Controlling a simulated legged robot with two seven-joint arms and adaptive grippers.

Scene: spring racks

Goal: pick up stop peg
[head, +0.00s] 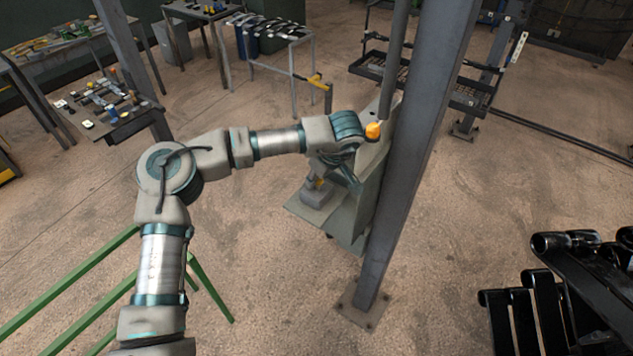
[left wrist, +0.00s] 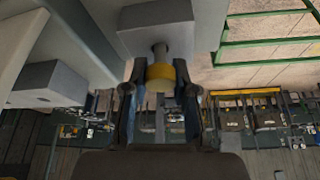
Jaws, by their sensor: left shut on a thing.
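The stop peg shows in the left wrist view as a yellow collar on a grey shaft (left wrist: 160,73), between the two fingers of my left gripper (left wrist: 160,95). The shaft runs up to a grey block (left wrist: 157,25) and meets it. In the head view my left gripper (head: 338,175) points down beside the grey stand, and a small yellow part of the peg (head: 319,183) shows at the grey block (head: 317,197) on the stand's lower plate. My left gripper is shut on the peg. Its fingers partly hide the peg in the head view. My right gripper is not in view.
An orange knob (head: 373,130) sits on the stand's upper part, close to my left wrist. A tall grey post (head: 420,150) stands right of the stand. Green rails (head: 75,275) lie at lower left. Black tubular parts (head: 560,295) fill the lower right. Tables stand behind.

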